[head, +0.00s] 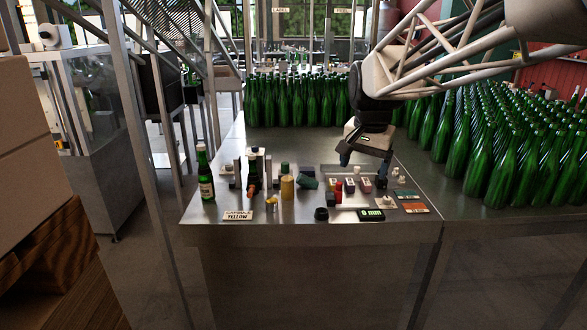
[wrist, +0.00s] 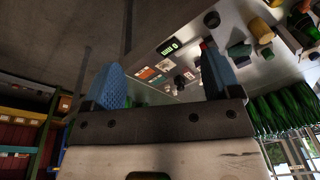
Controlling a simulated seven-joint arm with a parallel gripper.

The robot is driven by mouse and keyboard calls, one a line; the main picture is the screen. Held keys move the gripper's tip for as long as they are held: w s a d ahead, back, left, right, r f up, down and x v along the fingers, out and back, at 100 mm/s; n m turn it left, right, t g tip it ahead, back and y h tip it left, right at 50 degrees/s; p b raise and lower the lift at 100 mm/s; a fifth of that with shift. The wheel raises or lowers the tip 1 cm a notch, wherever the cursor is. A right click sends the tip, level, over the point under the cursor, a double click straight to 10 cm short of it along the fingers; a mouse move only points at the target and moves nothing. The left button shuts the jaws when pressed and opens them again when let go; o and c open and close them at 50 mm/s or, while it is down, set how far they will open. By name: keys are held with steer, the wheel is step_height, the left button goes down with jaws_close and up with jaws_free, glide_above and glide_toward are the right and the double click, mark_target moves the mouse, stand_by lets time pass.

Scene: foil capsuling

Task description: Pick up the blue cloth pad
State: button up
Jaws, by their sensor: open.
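My gripper (head: 365,164) is above the right part of the metal table, its two blue fingers spread with nothing between them. The fingers also show wide apart in the wrist view (wrist: 162,68). No plainly blue cloth pad stands out. A dark blue-green, tilted block-like piece (head: 308,183) lies left of my gripper, near the middle of the table; it may be the pad, but its material is too small to tell. A dark green piece (wrist: 239,51) shows beyond the right finger in the wrist view; I cannot tell if it is the same thing.
A green bottle (head: 205,175) stands at the table's left, and a yellow cylinder (head: 287,188) near the middle. Small red and dark pieces (head: 351,186) sit below my gripper. A "0 mm" display (head: 371,215) is at the front edge. Many green bottles (head: 490,160) crowd the right.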

steer(key=w+a+m, duration=0.2)
steer(key=w+m, duration=0.1)
steer(key=w, duration=1.2)
steer(key=m+g, duration=0.2)
steer(key=m, duration=0.7)
glide_above(308, 169)
steer(key=f, duration=1.9)
steer(key=shift+s+d+f, duration=0.15)
steer(key=shift+s+f, duration=0.2)
steer(key=shift+f, duration=0.05)
steer(key=shift+w+f, duration=0.45)
steer(key=shift+f, duration=0.05)
steer(key=shift+f, duration=0.1)
steer(key=shift+f, duration=1.25)
steer(key=shift+f, duration=2.55)
